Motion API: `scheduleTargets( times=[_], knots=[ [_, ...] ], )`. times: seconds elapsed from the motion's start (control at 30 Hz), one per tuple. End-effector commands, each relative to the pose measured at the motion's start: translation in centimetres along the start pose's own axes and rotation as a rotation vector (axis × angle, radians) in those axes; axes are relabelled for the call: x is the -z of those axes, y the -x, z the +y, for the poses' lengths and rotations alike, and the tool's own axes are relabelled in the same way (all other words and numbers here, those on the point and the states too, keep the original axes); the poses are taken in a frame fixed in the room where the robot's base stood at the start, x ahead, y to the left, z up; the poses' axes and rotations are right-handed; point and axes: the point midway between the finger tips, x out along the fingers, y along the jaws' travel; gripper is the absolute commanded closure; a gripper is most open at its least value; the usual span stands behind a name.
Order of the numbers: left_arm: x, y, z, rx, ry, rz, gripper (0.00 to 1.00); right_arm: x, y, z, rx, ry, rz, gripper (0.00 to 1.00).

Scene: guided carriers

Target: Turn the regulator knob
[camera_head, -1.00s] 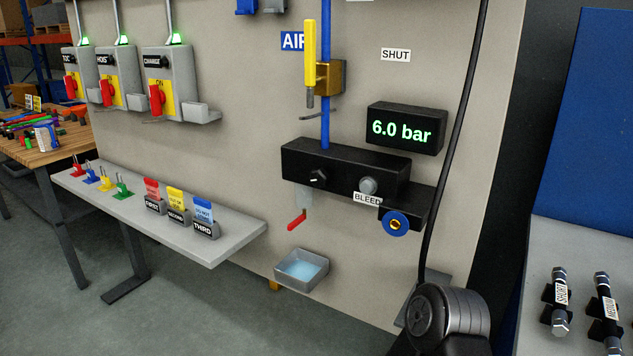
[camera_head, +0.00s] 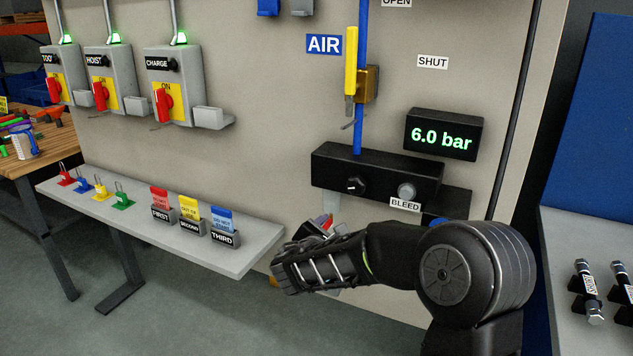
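A black knob with a white pointer mark (camera_head: 356,185) sits on the front of a black regulator box (camera_head: 330,166) on the wall panel. A round grey button (camera_head: 407,190) is to its right, above the BLEED label (camera_head: 405,204). The display (camera_head: 442,136) reads 6.0 bar. My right arm comes in from the lower right, and its gripper (camera_head: 318,228) is below and left of the knob, apart from it. Its fingers are mostly hidden behind the hand, so I cannot tell their opening. The hand hides the red lever and the water tray below the box. My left gripper is out of view.
A yellow valve handle (camera_head: 351,62) stands upright on the blue air pipe (camera_head: 358,130) above the box. A grey shelf (camera_head: 262,246) with padlocks and coloured tags juts out at left. Switch boxes (camera_head: 171,88) hang above it. A side table (camera_head: 590,240) stands at right.

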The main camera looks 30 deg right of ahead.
Motion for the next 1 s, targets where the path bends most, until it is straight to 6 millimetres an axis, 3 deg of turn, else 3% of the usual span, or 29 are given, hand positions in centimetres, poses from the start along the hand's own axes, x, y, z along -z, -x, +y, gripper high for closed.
scheduleTargets(
  times=[0.03,0.1,0.2,0.67,1.0],
  knots=[
    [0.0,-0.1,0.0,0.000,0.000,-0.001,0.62,-2.8,-0.1,1.0,-0.028,0.057,-0.108,0.37],
    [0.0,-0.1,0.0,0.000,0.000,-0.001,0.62,-5.9,0.3,2.0,-0.053,0.124,-0.233,0.37],
    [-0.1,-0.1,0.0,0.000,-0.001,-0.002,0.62,-7.8,0.9,2.2,-0.050,0.173,-0.318,0.37],
    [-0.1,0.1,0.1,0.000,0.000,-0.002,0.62,-8.1,0.5,2.0,-0.036,0.190,-0.324,0.37],
    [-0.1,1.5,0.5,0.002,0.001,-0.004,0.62,-9.6,-3.8,2.3,-0.033,0.190,-0.323,0.37]
  ],
)
